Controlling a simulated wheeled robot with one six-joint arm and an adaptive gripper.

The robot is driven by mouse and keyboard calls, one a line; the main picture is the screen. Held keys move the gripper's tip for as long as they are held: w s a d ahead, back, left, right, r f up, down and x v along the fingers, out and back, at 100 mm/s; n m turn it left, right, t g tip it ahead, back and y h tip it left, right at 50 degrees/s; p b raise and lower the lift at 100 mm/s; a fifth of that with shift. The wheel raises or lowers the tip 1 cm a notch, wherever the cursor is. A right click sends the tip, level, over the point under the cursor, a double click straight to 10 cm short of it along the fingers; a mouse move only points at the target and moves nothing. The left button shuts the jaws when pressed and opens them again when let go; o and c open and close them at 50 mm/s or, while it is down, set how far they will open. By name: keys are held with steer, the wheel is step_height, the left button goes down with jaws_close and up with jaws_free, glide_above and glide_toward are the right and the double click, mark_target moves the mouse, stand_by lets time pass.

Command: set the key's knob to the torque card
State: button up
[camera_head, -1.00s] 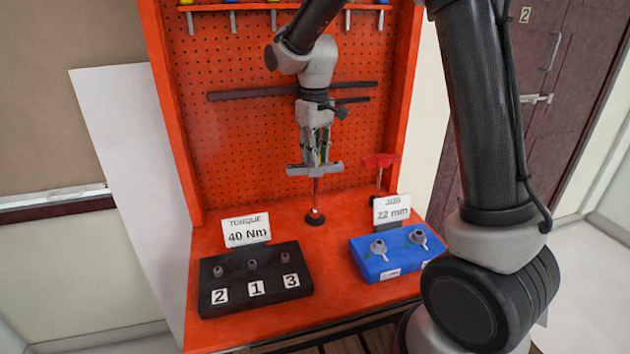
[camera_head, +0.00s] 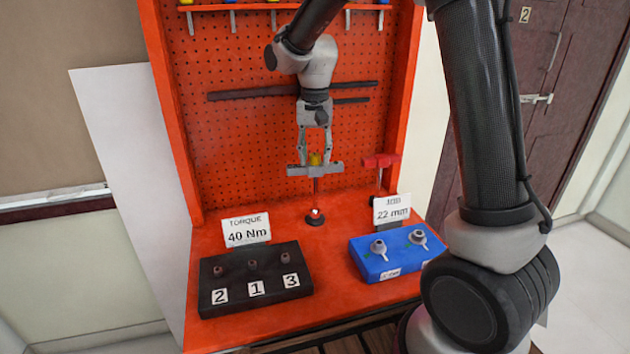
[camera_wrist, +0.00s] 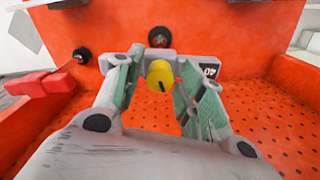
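The key stands upright at the back of the bench, with a grey crossbar (camera_head: 300,170) and a thin shaft going down to a black round foot (camera_head: 314,217). Its yellow knob (camera_head: 315,158) sits above the crossbar; in the wrist view the knob (camera_wrist: 160,75) carries a short dark mark. A dark plate reading 40 (camera_wrist: 208,70) is on the crossbar, right of the knob. My gripper (camera_head: 315,150) points down over the key. Its fingers are spread on both sides of the knob, with gaps visible. The torque card (camera_head: 246,230) reads 40 Nm.
A black block (camera_head: 255,280) with several sockets labelled 2, 1, 3 lies front left. A blue block (camera_head: 390,255) with two grey sockets is front right, behind it a 22 mm job card (camera_head: 392,209). A red clamp-like piece (camera_head: 381,160) stands right of the key. An orange pegboard (camera_head: 250,140) rises behind.

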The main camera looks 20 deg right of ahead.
stand_by(0.3)
steer(key=shift+r, duration=3)
